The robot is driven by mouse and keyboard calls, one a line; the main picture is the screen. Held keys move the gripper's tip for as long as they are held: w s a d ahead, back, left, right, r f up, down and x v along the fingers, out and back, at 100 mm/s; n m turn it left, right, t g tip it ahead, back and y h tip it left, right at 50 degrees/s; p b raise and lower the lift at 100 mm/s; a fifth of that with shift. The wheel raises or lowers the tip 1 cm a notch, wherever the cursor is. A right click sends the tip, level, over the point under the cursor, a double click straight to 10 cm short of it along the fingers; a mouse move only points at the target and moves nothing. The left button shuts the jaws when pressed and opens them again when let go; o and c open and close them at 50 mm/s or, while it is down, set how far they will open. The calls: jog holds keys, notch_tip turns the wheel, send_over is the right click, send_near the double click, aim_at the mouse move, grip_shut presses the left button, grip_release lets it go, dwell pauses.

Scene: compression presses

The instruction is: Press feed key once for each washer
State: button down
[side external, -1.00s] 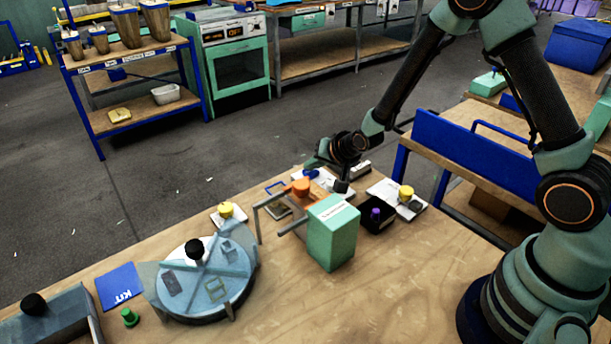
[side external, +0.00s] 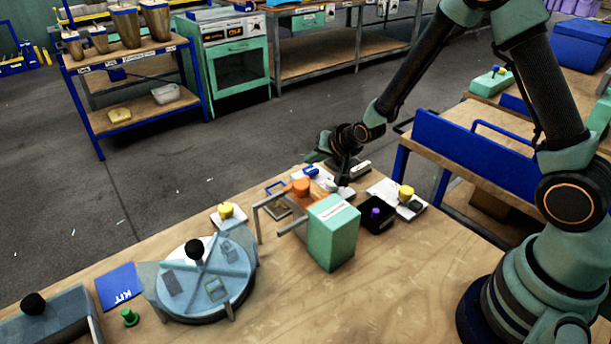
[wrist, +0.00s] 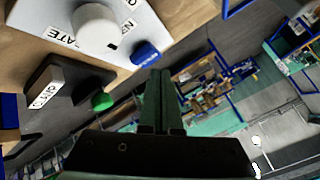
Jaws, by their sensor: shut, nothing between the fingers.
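My gripper (wrist: 159,76) is shut and empty, its fingertips close to a blue key (wrist: 145,53) at the edge of a white panel (wrist: 150,22). I cannot tell whether they touch. The panel carries a white knob (wrist: 96,25) and partly cut-off labels; no label reading "feed" is legible. In the side external view my gripper (side external: 343,179) points down at the far side of the bench, behind the green box (side external: 333,236). The blue key (side external: 311,171) also shows there. I cannot make out any washers for certain.
A dark block with a white rocker (wrist: 46,84) and a green button (wrist: 103,101) are near the panel. A black bin (side external: 379,224) and a yellow knob (side external: 406,192) stand right of the green box. A round turntable (side external: 215,300) is at left.

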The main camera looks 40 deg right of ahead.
aim_at(313, 172)
jog(key=shift+r, duration=0.1)
jog(key=shift+r, duration=2.4)
jog(key=shift+r, duration=0.15)
dwell(0.6)
notch_tip(313, 172, up, 4)
jog(key=shift+d+f, duration=0.15)
jog(key=shift+f, duration=0.05)
jog(key=shift+f, duration=4.4)
jog(key=shift+f, duration=0.1)
jog(key=shift+f, duration=0.35)
